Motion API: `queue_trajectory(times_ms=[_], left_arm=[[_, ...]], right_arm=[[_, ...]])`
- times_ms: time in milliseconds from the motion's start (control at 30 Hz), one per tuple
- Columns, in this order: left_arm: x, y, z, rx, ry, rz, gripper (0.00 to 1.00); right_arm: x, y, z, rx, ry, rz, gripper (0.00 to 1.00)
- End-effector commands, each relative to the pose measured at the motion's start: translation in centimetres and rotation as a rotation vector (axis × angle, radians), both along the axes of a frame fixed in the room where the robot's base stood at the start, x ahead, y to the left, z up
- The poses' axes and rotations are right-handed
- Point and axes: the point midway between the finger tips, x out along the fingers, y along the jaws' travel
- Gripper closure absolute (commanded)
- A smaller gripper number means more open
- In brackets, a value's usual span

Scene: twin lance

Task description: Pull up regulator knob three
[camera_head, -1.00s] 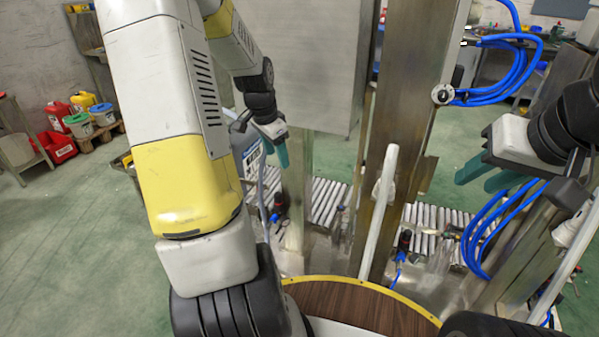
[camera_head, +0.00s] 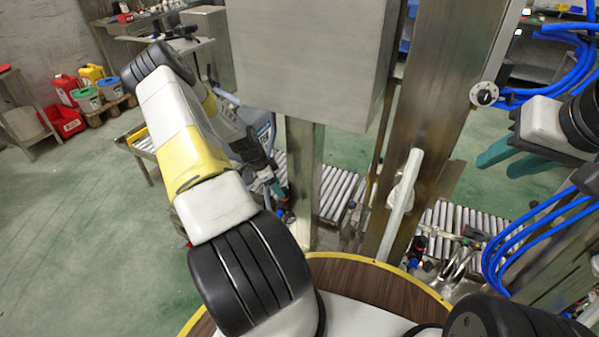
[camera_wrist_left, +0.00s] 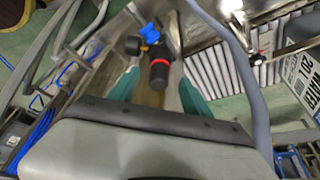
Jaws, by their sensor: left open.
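A regulator with a black knob (camera_wrist_left: 160,72) and a blue upper part shows in the left wrist view, between the green fingers of my left gripper (camera_wrist_left: 158,84). The fingers are open, one on each side; contact cannot be made out. In the head view my left gripper (camera_head: 274,184) is mostly hidden by its own arm, beside a small red and blue regulator (camera_head: 283,206). Another regulator (camera_head: 420,244) stands lower right, past the metal post. No number is readable, so I cannot tell which is three. My right gripper (camera_head: 497,165) is open and empty at the right.
A grey cabinet (camera_head: 310,60) hangs above my left gripper. A metal post (camera_head: 440,110) with a white handle (camera_head: 402,200) stands at centre right. Blue hoses (camera_head: 500,255) hang at the right. Roller conveyors (camera_head: 338,190) lie behind. In the wrist view, a grey hose (camera_wrist_left: 240,70) runs close by.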

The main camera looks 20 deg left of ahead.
Motion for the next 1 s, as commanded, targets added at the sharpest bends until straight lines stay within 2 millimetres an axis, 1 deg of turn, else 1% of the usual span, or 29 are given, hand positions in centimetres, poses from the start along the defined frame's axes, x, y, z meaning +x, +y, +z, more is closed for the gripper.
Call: queue_trajectory(times_ms=[33,100,200,333,567,667,800,867,1000], left_arm=[[0.2,-0.3,-0.8,-0.001,0.001,-0.001,0.43],[0.4,-0.6,-1.7,-0.001,0.001,0.0,0.43],[0.7,-0.9,-2.6,-0.001,0.001,0.001,0.43],[0.9,-1.0,-3.1,0.001,0.0,0.001,0.43],[0.9,-1.0,-3.2,0.001,0.0,0.001,0.43],[0.9,-1.0,-3.2,0.001,0.0,0.001,0.61],[0.9,-1.0,-3.2,0.001,0.0,0.001,0.88],[0.9,-1.0,-3.2,0.001,0.0,0.001,1.0],[0.9,-1.0,-3.2,0.001,0.0,0.001,1.0]], right_arm=[[0.0,0.0,0.0,0.0,0.0,0.0,0.64],[0.0,0.0,0.0,0.0,0.0,0.0,0.64],[0.0,0.0,0.0,0.0,0.0,0.0,0.64],[0.0,0.0,0.0,0.0,0.0,0.0,0.64],[0.0,0.0,0.0,0.0,0.0,0.0,0.64],[0.0,0.0,0.0,0.0,0.0,0.0,0.64],[0.0,0.0,0.0,0.0,0.0,0.0,0.64],[0.0,0.0,0.0,0.0,0.0,0.0,0.64],[0.0,0.0,0.0,0.0,0.0,0.0,0.64]])
